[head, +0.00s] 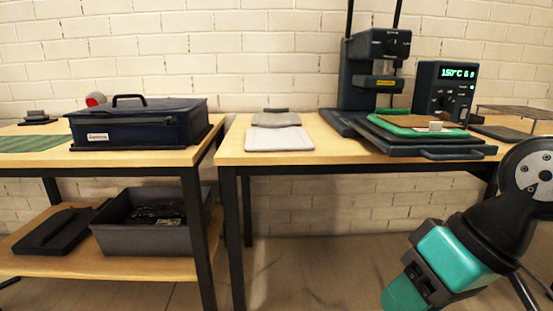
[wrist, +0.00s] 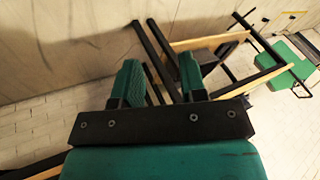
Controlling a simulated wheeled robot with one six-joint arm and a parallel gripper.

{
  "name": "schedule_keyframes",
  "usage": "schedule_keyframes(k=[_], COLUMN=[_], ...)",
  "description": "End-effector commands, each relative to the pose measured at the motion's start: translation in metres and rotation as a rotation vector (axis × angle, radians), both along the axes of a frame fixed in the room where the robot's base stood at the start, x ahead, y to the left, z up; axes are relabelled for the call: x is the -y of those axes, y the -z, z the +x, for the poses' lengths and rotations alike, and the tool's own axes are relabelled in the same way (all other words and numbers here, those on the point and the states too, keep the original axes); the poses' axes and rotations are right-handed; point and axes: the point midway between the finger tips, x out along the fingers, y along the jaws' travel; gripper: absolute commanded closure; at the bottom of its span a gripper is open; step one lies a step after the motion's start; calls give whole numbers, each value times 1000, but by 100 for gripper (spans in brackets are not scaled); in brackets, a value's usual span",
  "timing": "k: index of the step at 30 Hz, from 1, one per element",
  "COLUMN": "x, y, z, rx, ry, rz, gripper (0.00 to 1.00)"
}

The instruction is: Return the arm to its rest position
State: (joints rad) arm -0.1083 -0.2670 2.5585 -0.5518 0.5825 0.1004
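My gripper (wrist: 161,76) shows in the wrist view with its two green fingers apart and nothing between them. In the head view my teal and black gripper (head: 405,292) hangs at the lower right, pointing down and left. It is in front of the right table and below its top, touching nothing that I can see. Its fingertips run near the bottom edge of the head view.
A heat press (head: 378,75) with a control box (head: 443,90) stands on the right table (head: 330,157).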

Motion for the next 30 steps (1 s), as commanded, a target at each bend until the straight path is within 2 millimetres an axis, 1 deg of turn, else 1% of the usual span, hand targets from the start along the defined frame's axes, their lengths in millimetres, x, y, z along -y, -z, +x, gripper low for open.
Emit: schedule_keyframes(k=[1, 5, 6, 14, 17, 20, 21, 27, 30], x=[-4, -6, -5, -5, -5, -5, -5, -5, -5], y=[1, 3, -14, -70, -99, -134, -150, -226, -257], z=[-12, -41, -40, -38, -38, -38, -38, -38, -38], rx=[-5, -25, -27, -27, -27, -27, -27, -27, -27], ry=[-78, -260, -254, -244, -243, -243, -241, -241, -241], rz=[-36, -128, -129, -125, -124, -124, -123, -123, -123], gripper=[61, 61, 61, 61, 61, 61, 61, 61, 61])
